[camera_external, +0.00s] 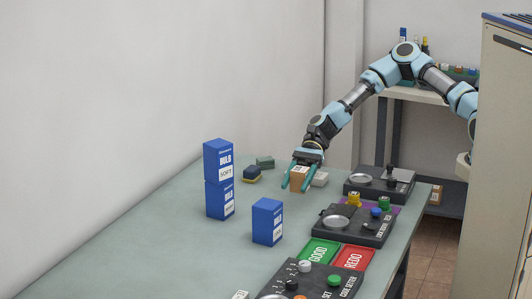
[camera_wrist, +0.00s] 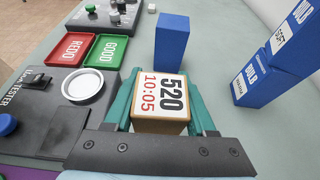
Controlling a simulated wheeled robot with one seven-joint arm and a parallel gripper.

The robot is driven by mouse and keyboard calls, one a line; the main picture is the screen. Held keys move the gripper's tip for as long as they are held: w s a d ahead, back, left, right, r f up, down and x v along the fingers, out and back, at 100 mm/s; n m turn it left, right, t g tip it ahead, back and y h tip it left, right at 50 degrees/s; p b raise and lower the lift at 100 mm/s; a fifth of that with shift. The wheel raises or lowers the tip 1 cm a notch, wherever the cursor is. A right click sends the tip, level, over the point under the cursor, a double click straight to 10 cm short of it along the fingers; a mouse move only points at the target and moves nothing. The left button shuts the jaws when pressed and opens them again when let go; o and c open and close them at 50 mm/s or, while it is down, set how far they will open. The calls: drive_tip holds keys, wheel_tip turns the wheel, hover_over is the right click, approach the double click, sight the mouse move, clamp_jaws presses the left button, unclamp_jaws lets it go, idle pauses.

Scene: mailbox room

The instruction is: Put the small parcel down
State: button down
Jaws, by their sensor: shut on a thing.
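The small parcel (camera_external: 299,179) is a brown cardboard box with a white label. In the wrist view its top label (camera_wrist: 163,94) reads "520" and "10:05". My gripper (camera_external: 298,184) is shut on the parcel, with one teal finger on each side of it. The parcel is at or just above the grey-green table (camera_external: 150,262); I cannot tell whether its hidden underside touches it.
Blue boxes (camera_external: 267,222) stand ahead, two of them stacked (camera_external: 219,179). A green GOOD tray (camera_external: 315,250) and red REDO tray (camera_external: 354,257) lie among black tester devices (camera_external: 355,226). A grey-white block (camera_external: 320,179) sits close beside the parcel. The table's left part is clear.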

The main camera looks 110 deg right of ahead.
sight(295, 218)
drive_tip(key=shift+f+p, duration=0.75)
drive_tip(key=shift+f, duration=2.85)
drive_tip(key=shift+c, duration=1.1)
unclamp_jaws()
drive_tip(key=shift+f, duration=0.1)
drive_tip(key=shift+r, duration=0.25)
drive_tip(key=b+v, duration=0.4)
drive_tip(key=v, duration=0.8)
